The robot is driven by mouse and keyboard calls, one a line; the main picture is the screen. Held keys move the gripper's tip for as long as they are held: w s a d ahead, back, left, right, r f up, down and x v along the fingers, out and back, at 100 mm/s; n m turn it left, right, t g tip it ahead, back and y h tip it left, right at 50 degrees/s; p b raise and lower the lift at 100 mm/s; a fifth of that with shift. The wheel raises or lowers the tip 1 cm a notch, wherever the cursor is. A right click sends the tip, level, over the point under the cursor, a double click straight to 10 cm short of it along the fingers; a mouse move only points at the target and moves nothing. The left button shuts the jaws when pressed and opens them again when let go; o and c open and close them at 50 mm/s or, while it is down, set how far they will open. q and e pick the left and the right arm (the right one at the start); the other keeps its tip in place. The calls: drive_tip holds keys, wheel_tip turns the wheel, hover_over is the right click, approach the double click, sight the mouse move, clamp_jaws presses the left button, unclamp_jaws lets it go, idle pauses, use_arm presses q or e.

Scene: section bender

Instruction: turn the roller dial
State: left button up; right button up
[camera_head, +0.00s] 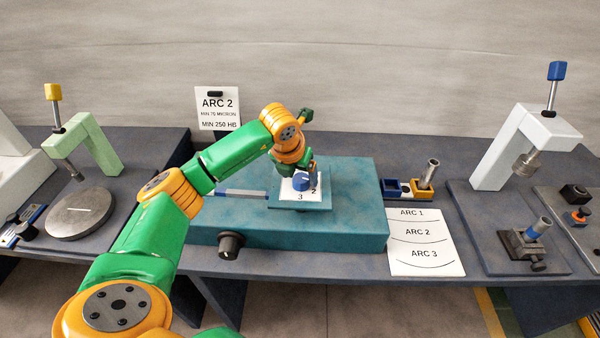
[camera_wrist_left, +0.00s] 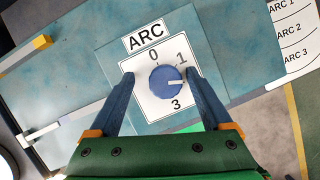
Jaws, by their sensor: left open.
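The roller dial is a round blue knob (camera_head: 301,182) on a white plate on top of the teal machine (camera_head: 350,225). In the left wrist view the dial (camera_wrist_left: 167,82) has a white pointer mark aimed right, below the 1 and above the 3. The plate (camera_wrist_left: 153,108) reads ARC, with 0, 1 and 3 visible; the 2 is hidden there but shows in the head view. My left gripper (camera_head: 301,172) is over the plate. Its open fingers (camera_wrist_left: 160,76) stand either side of the dial, with a clear gap on the left. My right gripper is out of view.
A sign (camera_head: 218,108) behind reads ARC 2. A black knob (camera_head: 231,245) sits on the machine's front. A sheet (camera_head: 427,242) with ARC 1 to 3 curves lies right. Presses stand left (camera_head: 92,145) and right (camera_head: 520,145). A small blue-and-yellow holder (camera_head: 408,188) stands between.

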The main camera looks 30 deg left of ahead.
use_arm(q)
drive_tip(key=shift+s+d+r, duration=0.15)
drive_tip(key=shift+s+d, duration=0.1)
drive_tip(key=shift+d, duration=0.25)
drive_tip(key=shift+c, duration=0.2)
drive_tip(key=shift+a, duration=0.15)
clamp_jaws()
drive_tip(key=shift+a+f+m+b, duration=0.1)
drive_tip(key=shift+f+m+b, duration=0.2)
drive_tip(key=shift+m+b, duration=0.55)
drive_tip(key=shift+r+h, duration=0.1)
drive_tip(key=shift+h, duration=0.2)
drive_tip(key=shift+r+m, duration=0.1)
drive_tip(key=shift+m, duration=0.15)
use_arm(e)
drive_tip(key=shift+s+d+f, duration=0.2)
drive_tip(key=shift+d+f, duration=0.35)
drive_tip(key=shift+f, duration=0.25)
use_arm(q)
drive_tip(key=shift+o, duration=0.2)
unclamp_jaws()
drive_tip(key=shift+w, duration=0.1)
